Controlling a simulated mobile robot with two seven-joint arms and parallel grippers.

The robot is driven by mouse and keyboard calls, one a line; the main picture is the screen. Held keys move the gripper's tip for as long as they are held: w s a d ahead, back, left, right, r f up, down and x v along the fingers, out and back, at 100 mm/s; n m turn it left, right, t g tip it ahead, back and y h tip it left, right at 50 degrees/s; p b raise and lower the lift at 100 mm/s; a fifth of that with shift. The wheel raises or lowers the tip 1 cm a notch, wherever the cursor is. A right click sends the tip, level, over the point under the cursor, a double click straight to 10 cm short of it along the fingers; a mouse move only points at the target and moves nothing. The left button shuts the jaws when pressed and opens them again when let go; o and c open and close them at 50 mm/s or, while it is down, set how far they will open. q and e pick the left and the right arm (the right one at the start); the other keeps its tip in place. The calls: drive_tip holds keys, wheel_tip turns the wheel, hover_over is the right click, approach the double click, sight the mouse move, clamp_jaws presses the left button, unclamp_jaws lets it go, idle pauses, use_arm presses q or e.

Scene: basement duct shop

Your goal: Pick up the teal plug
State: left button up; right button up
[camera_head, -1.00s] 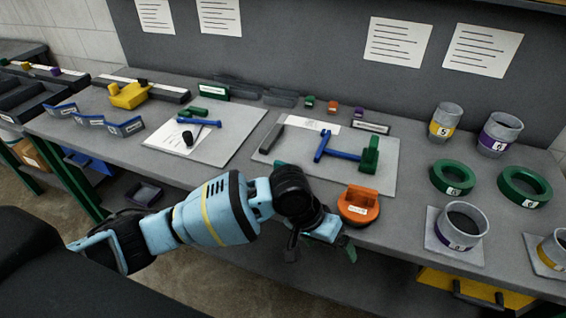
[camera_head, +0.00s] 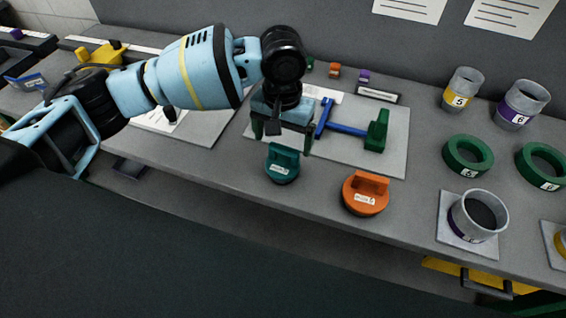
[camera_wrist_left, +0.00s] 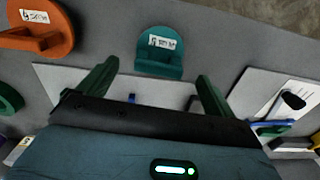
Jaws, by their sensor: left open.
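The teal plug (camera_head: 281,168) is a round disc with an upright grip and a white label. It sits on the grey bench near the front edge. My left gripper (camera_head: 281,142) is open and empty, just behind the plug over the front edge of the pale board. In the left wrist view the plug (camera_wrist_left: 172,45) shows whole, beyond the tips and roughly centred between the two green fingers of the left gripper (camera_wrist_left: 155,78). No finger appears to touch it. My right gripper is not in view.
An orange plug (camera_head: 366,196) stands close to the right of the teal one. A blue rod with a green block (camera_head: 377,130) lies on the board behind. Green rings (camera_head: 468,167) and a collar on a plate (camera_head: 472,245) stand further right.

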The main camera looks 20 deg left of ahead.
sight(283, 150)
use_arm(q)
drive_tip(key=shift+w+f, duration=0.1)
drive_tip(key=shift+f, duration=0.7)
wheel_tip(283, 150, down, 5)
drive_tip(key=shift+w+b, duration=0.1)
drive_tip(key=shift+b, duration=0.2)
drive_tip(key=c, duration=1.2)
